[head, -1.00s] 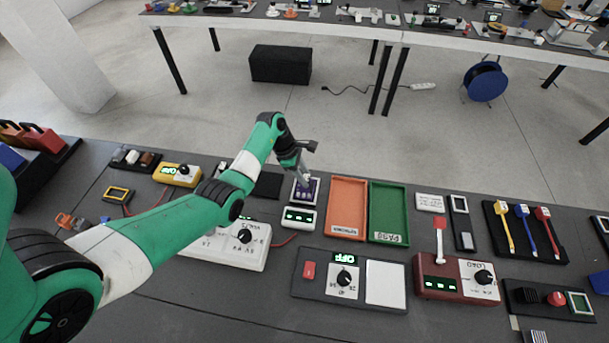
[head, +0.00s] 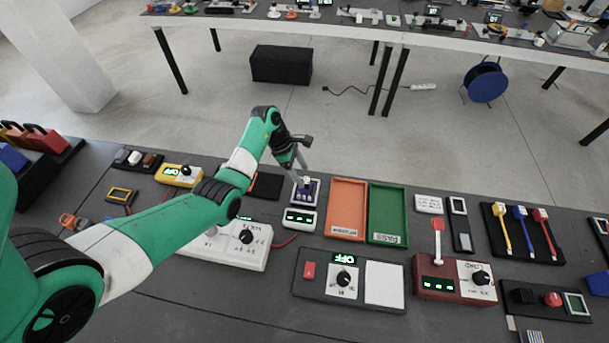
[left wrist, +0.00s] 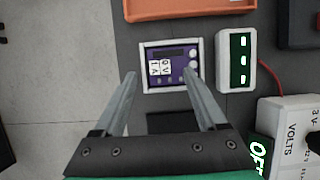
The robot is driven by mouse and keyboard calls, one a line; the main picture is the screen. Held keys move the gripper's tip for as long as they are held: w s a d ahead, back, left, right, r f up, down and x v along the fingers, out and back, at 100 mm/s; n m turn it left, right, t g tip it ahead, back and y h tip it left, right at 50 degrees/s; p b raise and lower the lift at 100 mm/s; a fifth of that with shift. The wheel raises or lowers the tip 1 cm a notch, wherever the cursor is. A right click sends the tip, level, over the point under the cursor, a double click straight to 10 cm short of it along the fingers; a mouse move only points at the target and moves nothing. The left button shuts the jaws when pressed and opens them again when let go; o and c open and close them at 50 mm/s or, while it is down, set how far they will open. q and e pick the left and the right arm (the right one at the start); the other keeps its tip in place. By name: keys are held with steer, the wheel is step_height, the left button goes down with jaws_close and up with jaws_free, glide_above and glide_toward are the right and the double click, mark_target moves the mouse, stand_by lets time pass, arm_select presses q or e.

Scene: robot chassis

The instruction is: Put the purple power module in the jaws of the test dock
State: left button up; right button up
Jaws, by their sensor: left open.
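The purple power module (head: 304,195) sits in a white-rimmed tray at the back middle of the bench. In the left wrist view its purple face (left wrist: 176,66) shows a dark display, a white label and round knobs. My left gripper (head: 302,177) is directly over it, pointing down. Its fingers (left wrist: 160,72) are open and apart, with one tip overlapping the module's knob side in the picture; I cannot tell whether it touches. I cannot identify the test dock for certain; a black unit (head: 530,312) with a red button stands at the right front. My right gripper is not in view.
A white unit with a green display (head: 299,219) stands directly in front of the module. An orange tray (head: 346,236) and a green tray (head: 387,238) lie to its right. A white meter (head: 252,257) is at front left, under my left arm. A grey panel (head: 320,290) lies in front.

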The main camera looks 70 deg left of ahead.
arm_select(q)
steer(key=p+v, duration=0.2)
steer(key=v, duration=0.6)
stand_by(0.4)
